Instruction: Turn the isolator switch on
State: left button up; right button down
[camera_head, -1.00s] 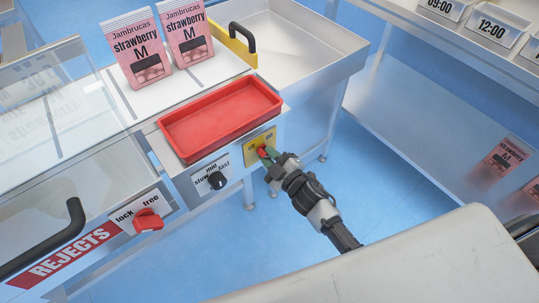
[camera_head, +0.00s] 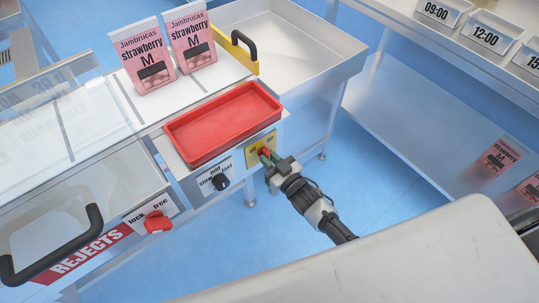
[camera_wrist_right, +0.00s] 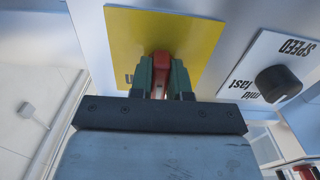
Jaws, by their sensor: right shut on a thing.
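The isolator switch has a red handle (camera_wrist_right: 161,68) on a yellow plate (camera_head: 251,158) on the front of the machine, right of the speed knob. The yellow plate (camera_wrist_right: 190,32) also fills the top middle of the right wrist view. My right gripper (camera_head: 267,155) is at the plate, its green fingers on either side of the red handle. In the right wrist view my right gripper (camera_wrist_right: 161,82) is shut on the handle. The plate's lettering is mostly hidden by the fingers. My left gripper is not in view.
A black speed knob (camera_head: 220,181) sits left of the switch, and a red lock knob (camera_head: 156,222) is further left. A red tray (camera_head: 222,122) rests above. Pink pouches (camera_head: 193,42) stand on the conveyor. A pale surface (camera_head: 420,260) lies at the lower right.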

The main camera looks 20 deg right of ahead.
jog(key=m+p, duration=0.1)
jog(key=m, duration=0.3)
jog(key=shift+a+m, duration=0.1)
jog(key=shift+m, duration=0.2)
jog(key=shift+s+m, duration=0.1)
jog(key=shift+m, duration=2.1)
jog(key=shift+a, duration=0.1)
jog(key=c, duration=1.1)
grip_release()
jog(key=v, duration=1.1)
jog(key=shift+r+p, duration=0.1)
jog(key=shift+p, duration=0.25)
